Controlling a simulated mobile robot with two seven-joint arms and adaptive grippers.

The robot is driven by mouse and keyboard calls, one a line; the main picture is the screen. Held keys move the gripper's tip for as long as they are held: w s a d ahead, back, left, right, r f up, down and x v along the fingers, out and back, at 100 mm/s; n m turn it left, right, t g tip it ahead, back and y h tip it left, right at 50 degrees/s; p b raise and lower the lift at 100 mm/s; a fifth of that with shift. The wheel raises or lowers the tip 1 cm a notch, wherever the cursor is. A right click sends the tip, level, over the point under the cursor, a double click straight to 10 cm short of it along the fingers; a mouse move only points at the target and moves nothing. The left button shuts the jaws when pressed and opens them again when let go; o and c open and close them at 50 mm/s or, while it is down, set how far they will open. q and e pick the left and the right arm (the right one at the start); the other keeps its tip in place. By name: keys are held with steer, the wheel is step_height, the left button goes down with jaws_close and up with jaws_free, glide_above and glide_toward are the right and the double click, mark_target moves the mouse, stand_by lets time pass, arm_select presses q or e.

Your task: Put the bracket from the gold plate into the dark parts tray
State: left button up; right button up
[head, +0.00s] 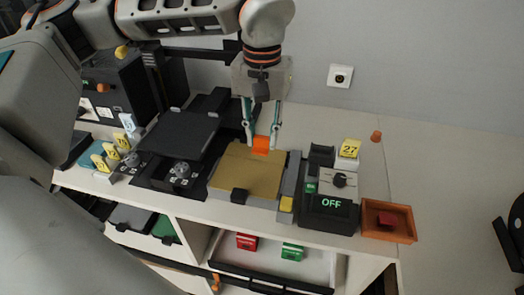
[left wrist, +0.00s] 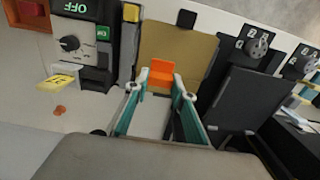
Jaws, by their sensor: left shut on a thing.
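The orange bracket (head: 261,144) is at the far edge of the gold plate (head: 245,172). My left gripper (head: 262,138) comes down from above and is shut on the bracket, one finger on each side. In the left wrist view, the bracket (left wrist: 161,72) shows as an L-shape between the fingertips (left wrist: 160,82), in front of the gold plate (left wrist: 170,45). I cannot tell whether it touches the plate. A dark flat tray-like surface (head: 180,133) lies left of the plate; I cannot tell for sure that it is the parts tray. My right gripper is not in view.
A black box marked OFF (head: 330,210) with a knob stands right of the plate. Further right is an orange tray (head: 389,235) holding a red piece. Yellow number tags (head: 112,152) stand at the left. An open drawer below holds red and green items.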

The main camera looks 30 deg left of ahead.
mark_target(262, 136)
arm_select(q)
step_height(262, 136, up, 13)
steer(key=p, duration=0.1)
steer(key=shift+f, duration=0.2)
